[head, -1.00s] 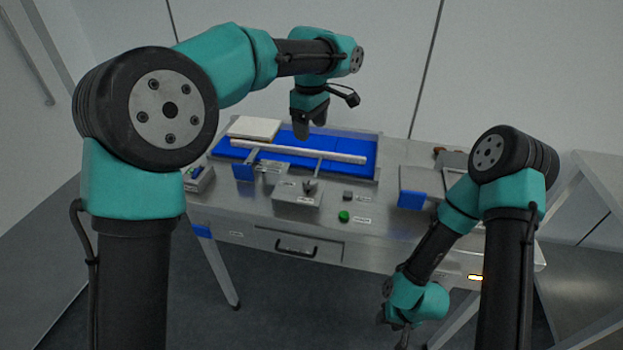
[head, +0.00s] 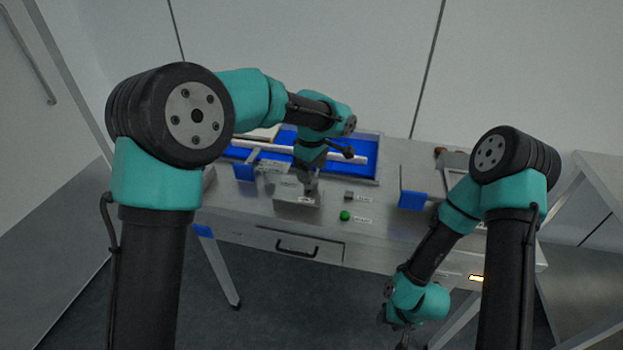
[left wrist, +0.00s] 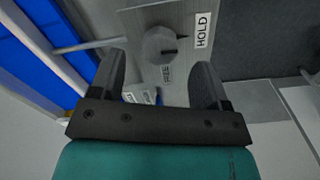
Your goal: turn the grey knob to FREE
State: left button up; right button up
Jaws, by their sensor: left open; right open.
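The grey knob (left wrist: 158,45) shows in the left wrist view on a grey box (left wrist: 140,14). In the head view my left gripper (head: 309,184) is over the same box (head: 297,199) and hides the knob. My right gripper (head: 403,338) hangs open and empty, low in front of the table.
A blue tray (head: 366,160) with a pale bar (head: 345,156) lies behind the box. A green button (head: 345,215) and a small dark button (head: 349,196) are right of the box. A blue block (head: 412,200) stands further right. A drawer handle (head: 296,246) is on the front.

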pick_arm(q)
jog(key=shift+f, duration=1.85)
jog(key=shift+c, duration=0.5)
jog(key=c, duration=0.8)
